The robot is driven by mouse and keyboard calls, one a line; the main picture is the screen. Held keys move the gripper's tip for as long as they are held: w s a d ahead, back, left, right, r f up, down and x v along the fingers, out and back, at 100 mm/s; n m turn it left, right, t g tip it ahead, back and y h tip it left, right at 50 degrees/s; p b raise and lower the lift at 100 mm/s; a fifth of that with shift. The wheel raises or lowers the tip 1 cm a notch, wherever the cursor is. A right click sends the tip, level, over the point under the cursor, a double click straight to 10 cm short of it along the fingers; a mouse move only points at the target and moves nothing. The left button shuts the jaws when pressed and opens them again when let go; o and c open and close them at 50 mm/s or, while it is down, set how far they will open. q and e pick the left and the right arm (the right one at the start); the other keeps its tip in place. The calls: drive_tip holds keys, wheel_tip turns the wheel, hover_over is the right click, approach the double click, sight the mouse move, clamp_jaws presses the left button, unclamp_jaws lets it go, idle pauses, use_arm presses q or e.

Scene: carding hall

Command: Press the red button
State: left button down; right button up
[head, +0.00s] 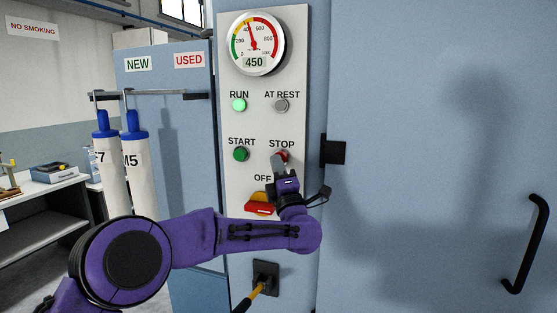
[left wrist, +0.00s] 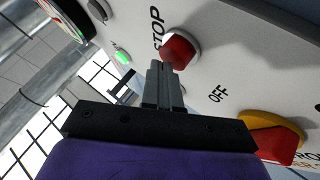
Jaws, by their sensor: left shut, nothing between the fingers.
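The red button (head: 283,155) sits under the word STOP on the pale control panel (head: 290,220). My left gripper (head: 279,163) is shut and empty, with its fingertips in front of the button's lower left part. In the left wrist view the shut fingers (left wrist: 166,70) point at the red button (left wrist: 179,51) and their tips overlap its lower edge. I cannot tell whether they touch it. The green START button (head: 241,154) is to its left. My right gripper is not in view.
Below is a red and yellow OFF switch (head: 259,205), partly behind my left arm. The RUN lamp (head: 239,105) glows green and the AT REST lamp (head: 281,105) is grey. The gauge (head: 257,43) reads 450. A black latch (head: 334,150) and door handle (head: 526,245) stick out at right.

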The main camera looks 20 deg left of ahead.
use_arm(q)
drive_tip(key=shift+w, duration=0.35)
idle(0.4)
drive_tip(key=shift+s+b, duration=0.8)
drive_tip(key=shift+s, duration=0.1)
drive_tip(key=shift+f, duration=0.1)
drive_tip(key=s+b, duration=0.4)
drive_tip(key=s, duration=0.1)
drive_tip(key=shift+a, duration=0.1)
